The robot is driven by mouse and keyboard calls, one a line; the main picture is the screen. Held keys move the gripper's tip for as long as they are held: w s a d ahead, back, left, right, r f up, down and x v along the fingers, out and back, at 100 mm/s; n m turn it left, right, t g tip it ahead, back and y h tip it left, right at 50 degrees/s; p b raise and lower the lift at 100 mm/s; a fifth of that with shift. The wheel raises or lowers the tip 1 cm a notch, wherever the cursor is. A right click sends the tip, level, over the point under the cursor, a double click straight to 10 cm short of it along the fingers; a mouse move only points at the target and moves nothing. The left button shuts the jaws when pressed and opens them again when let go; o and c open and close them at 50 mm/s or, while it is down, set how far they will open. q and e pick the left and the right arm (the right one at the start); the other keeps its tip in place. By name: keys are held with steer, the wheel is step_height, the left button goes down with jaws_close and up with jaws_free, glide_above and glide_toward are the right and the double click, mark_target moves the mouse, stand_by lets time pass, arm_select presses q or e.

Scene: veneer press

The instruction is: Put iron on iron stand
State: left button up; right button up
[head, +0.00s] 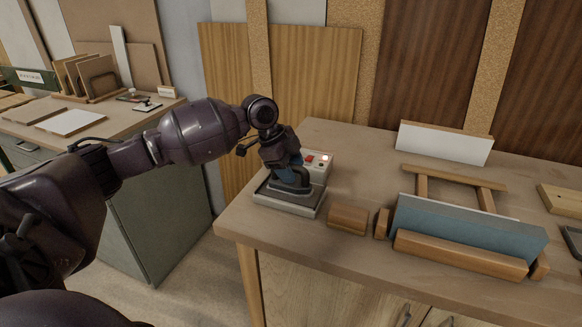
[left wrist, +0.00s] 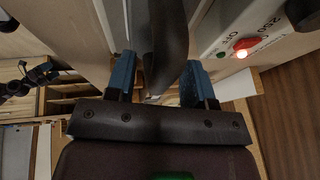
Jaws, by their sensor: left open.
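The iron (head: 290,184), with a dark handle, sits flat on the iron stand (head: 283,207), a pale metal base at the table's left front corner. A control box with a red switch (head: 318,165) is at its back. In the left wrist view, the iron's dark handle (left wrist: 168,40) runs between my blue fingers. My left gripper (head: 285,170) points down at the iron from above. Its fingers (left wrist: 160,80) are open, one on each side of the handle, with gaps visible. My gripper partly hides the iron in the head view.
Right of the stand are a wooden block (head: 348,218) and a wooden frame holding a blue-grey panel (head: 465,232). A white board (head: 443,143) stands behind. Veneer sheets lean against the wall. The tabletop behind the block is clear. A second bench (head: 60,135) is at left.

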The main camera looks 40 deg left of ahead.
arm_select(q)
steer(key=p+v, duration=0.1)
steer(key=v, duration=1.1)
steer(key=shift+p, duration=0.35)
steer(key=shift+r, duration=0.1)
